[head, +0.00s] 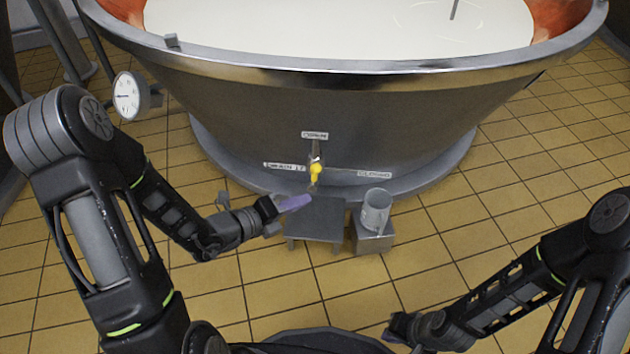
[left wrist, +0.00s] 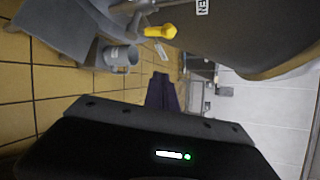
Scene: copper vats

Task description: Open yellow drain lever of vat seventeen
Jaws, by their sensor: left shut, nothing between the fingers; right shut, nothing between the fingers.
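The yellow drain lever (head: 316,169) is on the lower front of the steel vat (head: 350,115), which holds white liquid. An "OPEN" label (head: 315,135) is above it, a "DRAIN 17" label (head: 285,167) to its left and a "CLOSED" label (head: 375,173) to its right. The lever also shows in the left wrist view (left wrist: 158,32), beyond the fingers; which label it points to is unclear. My left gripper (head: 302,202), with purple fingers, is shut and empty, just below and left of the lever, apart from it. My right gripper (head: 392,334) appears shut, low in front.
A low grey stool (head: 318,220) stands under the drain, close to my left gripper. A metal mug (head: 376,210) sits on a small block (head: 372,240) to its right. A round dial gauge (head: 128,96) is at the left. Tiled floor is clear in front.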

